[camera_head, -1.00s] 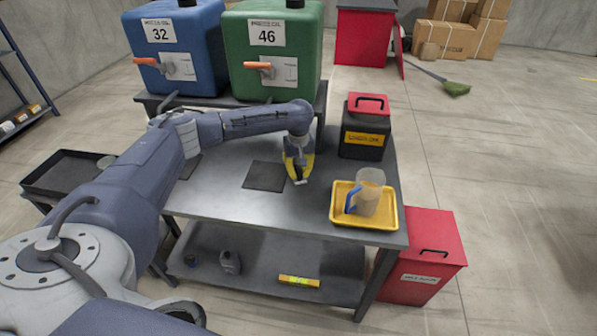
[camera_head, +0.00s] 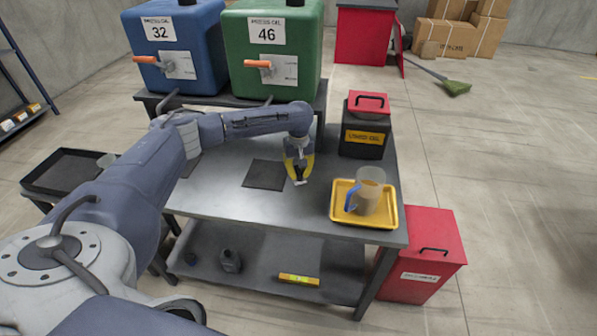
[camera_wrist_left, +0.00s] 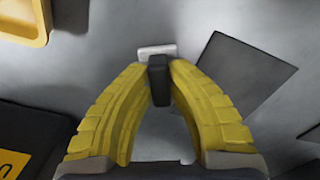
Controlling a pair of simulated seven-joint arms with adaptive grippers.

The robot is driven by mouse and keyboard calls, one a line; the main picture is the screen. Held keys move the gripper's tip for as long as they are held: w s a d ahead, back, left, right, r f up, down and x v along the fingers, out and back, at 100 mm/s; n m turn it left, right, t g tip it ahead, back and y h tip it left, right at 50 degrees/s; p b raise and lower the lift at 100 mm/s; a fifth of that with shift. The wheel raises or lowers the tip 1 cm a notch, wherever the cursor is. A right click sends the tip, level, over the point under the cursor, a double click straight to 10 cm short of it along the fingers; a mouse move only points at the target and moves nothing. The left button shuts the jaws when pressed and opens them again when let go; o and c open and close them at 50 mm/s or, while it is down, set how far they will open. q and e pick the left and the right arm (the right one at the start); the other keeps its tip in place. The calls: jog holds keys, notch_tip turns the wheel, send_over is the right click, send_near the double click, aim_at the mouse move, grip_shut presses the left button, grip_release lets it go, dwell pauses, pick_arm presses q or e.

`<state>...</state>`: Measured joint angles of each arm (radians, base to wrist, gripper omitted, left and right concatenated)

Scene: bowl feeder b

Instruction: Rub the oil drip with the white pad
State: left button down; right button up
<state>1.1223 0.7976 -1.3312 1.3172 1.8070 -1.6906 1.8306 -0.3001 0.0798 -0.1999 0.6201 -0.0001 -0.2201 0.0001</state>
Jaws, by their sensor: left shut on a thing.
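My left gripper (camera_head: 299,178) is low over the grey workbench, just right of a dark square mat. Its yellow fingers are shut on the black grip of the white pad (camera_wrist_left: 157,51). In the left wrist view the black grip (camera_wrist_left: 158,82) sits between the fingertips, and the pad shows as a small white block beyond it. The pad appears at or very near the bench top; I cannot tell whether it touches. The pad is small in the head view (camera_head: 299,183). I cannot make out the oil drip in either view. My right gripper is not in view.
The dark mat (camera_head: 265,175) lies left of the gripper. A yellow tray (camera_head: 336,214) with a jug (camera_head: 370,188) stands to the right. A black box with a red lid (camera_head: 364,137) stands behind it. Blue (camera_head: 180,62) and green (camera_head: 272,85) containers are at the back.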

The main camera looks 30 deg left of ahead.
aim_at(317, 183)
pick_arm(q)
jog(key=shift+f, duration=0.5)
jog(key=shift+w+d, duration=0.1)
jog(key=shift+w+d+r, duration=0.1)
jog(key=shift+w+d, duration=0.2)
jog(key=shift+d, duration=0.45)
jog(key=shift+w+d, duration=0.25)
jog(key=shift+d, duration=0.45)
jog(key=shift+w+d+f, duration=0.1)
jog(key=shift+w+d, duration=0.3)
jog(key=shift+d, duration=0.55)
jog(key=shift+w+d+f, duration=0.1)
jog(key=shift+w+d, duration=0.25)
jog(key=shift+d, duration=0.65)
jog(key=shift+w+d, duration=0.4)
jog(key=shift+d, duration=0.55)
jog(key=shift+d+r, duration=0.1)
jog(key=shift+d, duration=0.1)
jog(key=shift+s+a+r, duration=0.1)
jog(key=shift+s+a, duration=0.15)
jog(key=shift+a, duration=0.5)
jog(key=shift+s+a, duration=0.25)
jog(key=shift+a, duration=0.5)
jog(key=shift+s+a, duration=0.35)
jog(key=shift+a, duration=0.5)
jog(key=shift+s+a, duration=0.35)
jog(key=shift+a, duration=0.5)
